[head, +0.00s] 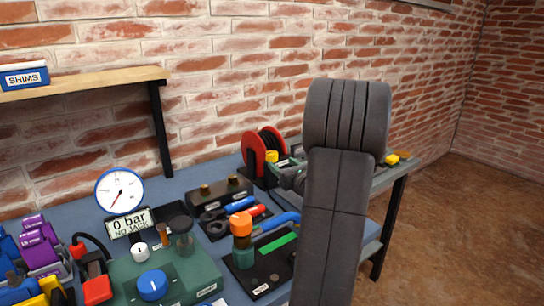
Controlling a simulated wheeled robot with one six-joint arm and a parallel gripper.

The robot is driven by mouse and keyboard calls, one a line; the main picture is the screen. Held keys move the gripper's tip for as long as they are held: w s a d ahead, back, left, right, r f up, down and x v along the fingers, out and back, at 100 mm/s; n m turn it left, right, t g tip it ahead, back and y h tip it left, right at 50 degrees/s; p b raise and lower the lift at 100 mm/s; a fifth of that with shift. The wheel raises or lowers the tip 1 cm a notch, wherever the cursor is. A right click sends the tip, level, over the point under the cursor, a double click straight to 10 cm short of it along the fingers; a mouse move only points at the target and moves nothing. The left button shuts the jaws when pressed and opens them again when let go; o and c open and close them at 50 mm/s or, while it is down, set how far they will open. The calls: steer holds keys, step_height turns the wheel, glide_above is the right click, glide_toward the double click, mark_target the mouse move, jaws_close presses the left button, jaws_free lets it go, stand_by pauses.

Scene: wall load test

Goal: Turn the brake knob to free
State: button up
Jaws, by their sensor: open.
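No knob can be read as the brake knob from its label here. A green box (185,275) at the lower left carries a blue round knob (152,284) and a smaller white knob (139,251). A red reel (254,158) wound with black line stands at the back of the bench, with a small yellow part (272,156) at its front. My dark grey arm rises in front of the bench's right part and hides what is behind it. My gripper is not seen.
Purple clamps (38,245) stand at left. A wooden shelf (110,78) juts from the brick wall. Floor (455,220) is clear at right.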

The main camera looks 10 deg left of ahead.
mark_target(275, 157)
steer(key=x, duration=0.8)
steer(key=shift+r, duration=0.1)
steer(key=shift+c, duration=0.2)
steer(key=c, duration=0.9)
